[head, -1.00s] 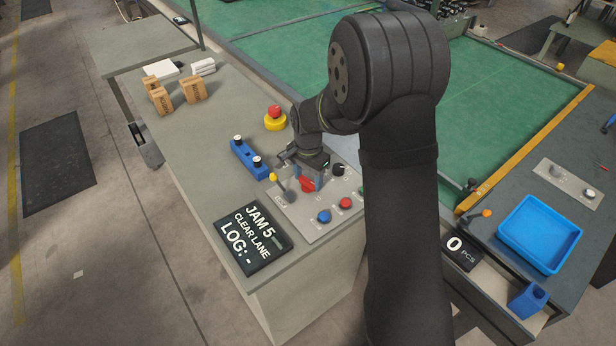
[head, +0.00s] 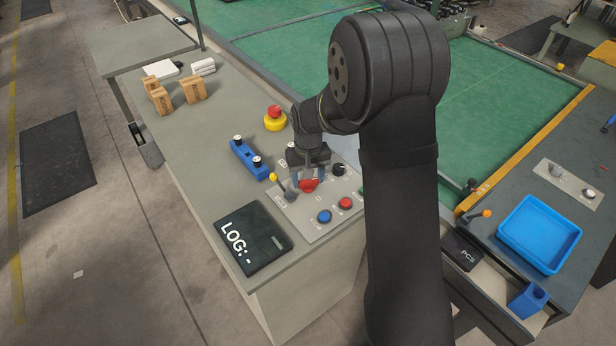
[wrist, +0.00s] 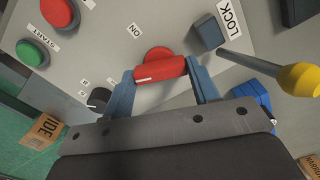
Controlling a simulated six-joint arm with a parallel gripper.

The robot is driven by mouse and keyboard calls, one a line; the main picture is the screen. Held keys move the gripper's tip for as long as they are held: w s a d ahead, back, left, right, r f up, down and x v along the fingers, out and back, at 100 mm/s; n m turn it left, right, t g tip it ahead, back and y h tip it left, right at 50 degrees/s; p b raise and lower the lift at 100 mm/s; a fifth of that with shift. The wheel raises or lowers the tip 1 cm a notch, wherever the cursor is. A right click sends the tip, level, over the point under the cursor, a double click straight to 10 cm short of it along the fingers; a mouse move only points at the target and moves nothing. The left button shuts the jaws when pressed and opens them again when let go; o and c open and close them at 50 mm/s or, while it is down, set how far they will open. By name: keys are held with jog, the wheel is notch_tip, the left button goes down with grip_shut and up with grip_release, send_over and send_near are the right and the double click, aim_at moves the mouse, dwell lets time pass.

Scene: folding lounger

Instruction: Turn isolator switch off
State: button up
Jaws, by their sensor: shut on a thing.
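The red isolator switch (head: 308,186) sits on the grey control panel (head: 318,232). In the wrist view its red handle (wrist: 160,70) lies nearly level across the picture, with a white mark at its left end. An ON label (wrist: 136,30) is above it and a LOCK label (wrist: 231,18) lies to the upper right. My gripper (head: 309,178) points down over the switch. In the wrist view its blue fingers (wrist: 162,74) are shut on the two ends of the handle. The round red base behind the handle is partly hidden.
A yellow-knobbed lever (wrist: 300,80) stands close to my right finger. Blue (head: 324,216) and red (head: 345,203) buttons and a black knob (head: 338,170) are nearby. The display (head: 252,240) reads only "LOG: -". A red emergency button (head: 275,113) stands farther back.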

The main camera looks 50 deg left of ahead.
jog(key=shift+n, duration=2.2)
jog(key=o, duration=1)
notch_tip(320, 180, up, 18)
jog(key=shift+f, duration=0.25)
jog(key=shift+f, duration=0.15)
notch_tip(320, 180, down, 17)
jog(key=shift+f, duration=0.1)
